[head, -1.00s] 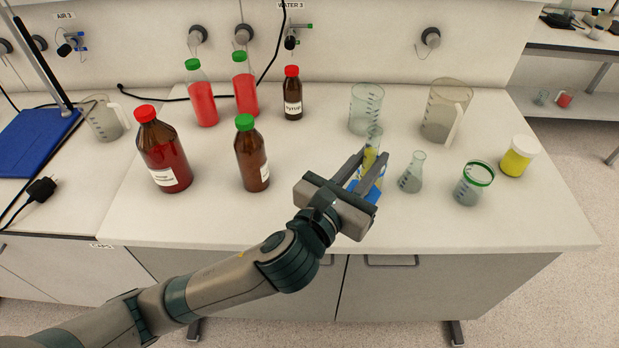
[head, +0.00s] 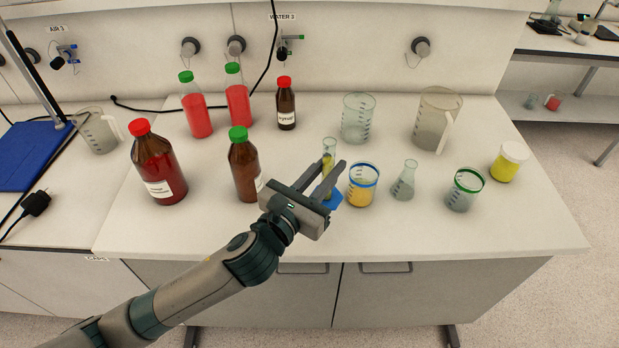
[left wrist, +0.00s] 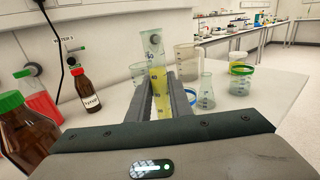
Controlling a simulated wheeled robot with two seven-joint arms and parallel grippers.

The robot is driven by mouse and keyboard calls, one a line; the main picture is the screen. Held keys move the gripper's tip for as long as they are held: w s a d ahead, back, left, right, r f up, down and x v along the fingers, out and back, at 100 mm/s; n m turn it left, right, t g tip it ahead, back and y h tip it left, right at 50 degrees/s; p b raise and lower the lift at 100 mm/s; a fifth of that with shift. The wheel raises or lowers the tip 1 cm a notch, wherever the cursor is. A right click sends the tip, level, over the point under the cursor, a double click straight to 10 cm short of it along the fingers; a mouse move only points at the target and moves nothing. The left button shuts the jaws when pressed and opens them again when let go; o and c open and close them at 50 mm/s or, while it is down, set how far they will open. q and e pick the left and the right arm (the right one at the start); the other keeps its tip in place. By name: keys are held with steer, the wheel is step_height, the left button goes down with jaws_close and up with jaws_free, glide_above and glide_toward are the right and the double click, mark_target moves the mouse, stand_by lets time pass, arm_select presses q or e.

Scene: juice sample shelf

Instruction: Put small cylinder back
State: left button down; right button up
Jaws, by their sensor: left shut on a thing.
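The small cylinder (head: 328,151) is a slim clear graduated cylinder with yellow liquid and a blue base (head: 333,201). My left gripper (head: 333,178) is shut on it and holds it upright. In the left wrist view the cylinder (left wrist: 157,80) stands between the two fingers (left wrist: 162,92), its top rising above them. The gripper hides part of its lower body, and I cannot tell whether its base touches the bench. My right gripper is not in view.
A blue-rimmed beaker of orange liquid (head: 362,187) stands close right of the cylinder, with a flask (head: 404,181) beyond it. A brown green-capped bottle (head: 244,168) stands to the left. Behind is a clear beaker (head: 357,120). The bench front (head: 420,235) is clear.

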arm_select(q)
steer(key=w+a+f, duration=0.1)
steer(key=a, duration=0.1)
steer(key=w+a+f, duration=0.1)
steer(key=w+f, duration=0.1)
steer(key=shift+w+a+p, duration=0.1)
steer(key=shift+a+p, duration=0.2)
steer(key=shift+a, duration=0.05)
step_height(320, 180, down, 4)
steer(key=shift+r+p, duration=0.1)
steer(key=shift+p, duration=0.2)
steer(key=shift+f, duration=0.25)
steer(key=c, duration=1.6)
jaws_free()
steer(key=shift+r, duration=0.1)
